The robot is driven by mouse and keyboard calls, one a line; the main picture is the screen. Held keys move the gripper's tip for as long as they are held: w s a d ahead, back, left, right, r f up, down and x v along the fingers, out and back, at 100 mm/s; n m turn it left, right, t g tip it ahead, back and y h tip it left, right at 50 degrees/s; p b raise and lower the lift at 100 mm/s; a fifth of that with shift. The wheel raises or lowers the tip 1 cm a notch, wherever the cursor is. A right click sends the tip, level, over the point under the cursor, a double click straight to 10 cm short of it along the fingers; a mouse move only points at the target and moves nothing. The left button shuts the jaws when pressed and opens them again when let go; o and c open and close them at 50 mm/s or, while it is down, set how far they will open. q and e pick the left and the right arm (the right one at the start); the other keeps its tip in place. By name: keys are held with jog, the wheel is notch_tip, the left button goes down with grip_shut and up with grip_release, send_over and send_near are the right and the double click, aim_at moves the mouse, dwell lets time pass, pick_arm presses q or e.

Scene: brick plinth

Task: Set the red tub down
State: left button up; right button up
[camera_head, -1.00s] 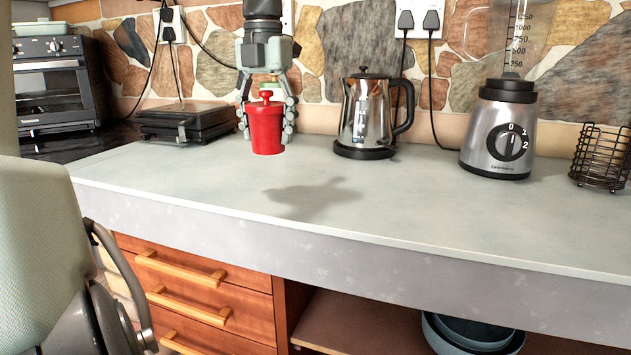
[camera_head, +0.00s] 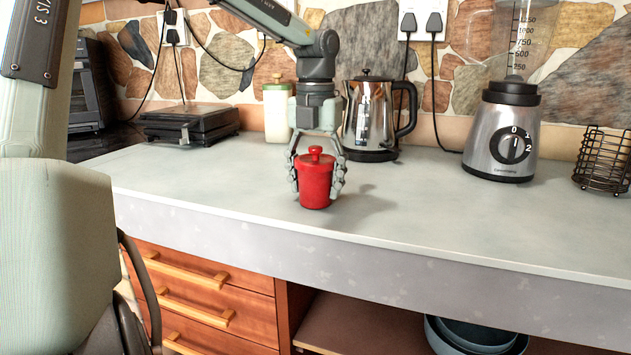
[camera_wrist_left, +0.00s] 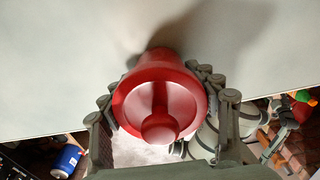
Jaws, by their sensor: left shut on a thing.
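The red tub (camera_head: 314,183), with a knobbed red lid, is upright over the pale counter (camera_head: 240,195), near its front edge. My left gripper (camera_head: 317,188) comes down from above and is shut on it, with a finger on each side. The tub's base is at or just above the counter top; I cannot tell whether it touches. In the left wrist view the tub (camera_wrist_left: 160,98) shows from above between the fingers, with the counter (camera_wrist_left: 60,60) beyond it. My right gripper is not in view.
A steel kettle (camera_head: 369,120) and a pale jar with a green lid (camera_head: 277,112) stand behind the tub. A blender (camera_head: 503,135) and a wire basket (camera_head: 603,160) are to the right, a black grill (camera_head: 190,122) to the left. The counter right of the tub is clear.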

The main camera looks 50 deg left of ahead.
pick_arm(q)
jog(key=shift+f, duration=0.1)
jog(key=o, duration=1.2)
jog(key=shift+c, duration=0.2)
